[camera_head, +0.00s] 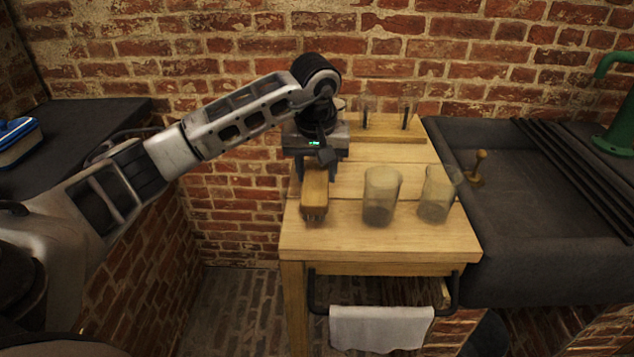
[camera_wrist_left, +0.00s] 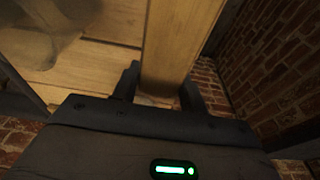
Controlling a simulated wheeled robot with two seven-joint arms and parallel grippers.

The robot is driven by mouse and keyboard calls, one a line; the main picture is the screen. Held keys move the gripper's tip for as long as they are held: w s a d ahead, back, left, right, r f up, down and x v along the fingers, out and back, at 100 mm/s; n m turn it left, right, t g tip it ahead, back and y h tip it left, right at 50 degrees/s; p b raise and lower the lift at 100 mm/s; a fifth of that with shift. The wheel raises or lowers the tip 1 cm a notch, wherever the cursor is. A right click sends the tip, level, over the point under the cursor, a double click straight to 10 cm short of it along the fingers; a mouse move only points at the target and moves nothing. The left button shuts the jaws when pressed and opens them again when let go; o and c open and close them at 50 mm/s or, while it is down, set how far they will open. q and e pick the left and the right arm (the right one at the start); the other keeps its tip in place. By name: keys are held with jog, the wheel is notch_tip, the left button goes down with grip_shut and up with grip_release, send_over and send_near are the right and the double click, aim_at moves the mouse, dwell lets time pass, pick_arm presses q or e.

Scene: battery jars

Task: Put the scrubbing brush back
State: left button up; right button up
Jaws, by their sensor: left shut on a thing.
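The scrubbing brush (camera_head: 314,192) is a long pale wooden block; small dark bits show at its near end. My left gripper (camera_head: 315,173) is shut on it, above the left side of the wooden table (camera_head: 360,242). The brush points toward the camera. I cannot tell whether it touches the tabletop. In the left wrist view the brush (camera_wrist_left: 180,40) runs up from between the fingers of my left gripper (camera_wrist_left: 160,88); its bristles are not clear there. My right gripper is not in view.
Two cloudy glass jars (camera_head: 381,196) (camera_head: 436,194) stand right of the brush. A wooden rack with upright pegs (camera_head: 380,128) is at the table's back. A dark sink (camera_head: 530,215) lies right. A blue-and-white item (camera_head: 17,140) sits on the dark left counter (camera_head: 75,130). A towel (camera_head: 380,328) hangs in front.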

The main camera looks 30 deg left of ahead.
aim_at(317, 183)
pick_arm(q)
jog(key=shift+w+a+f, duration=0.2)
jog(key=shift+w+f, duration=0.15)
jog(key=shift+f, duration=0.2)
notch_tip(317, 183, down, 3)
jog(key=shift+w+p, duration=0.1)
jog(key=shift+p, duration=0.25)
jog(key=shift+f, duration=0.1)
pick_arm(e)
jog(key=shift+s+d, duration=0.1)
pick_arm(q)
jog(key=shift+f, duration=0.1)
jog(key=o, duration=1.3)
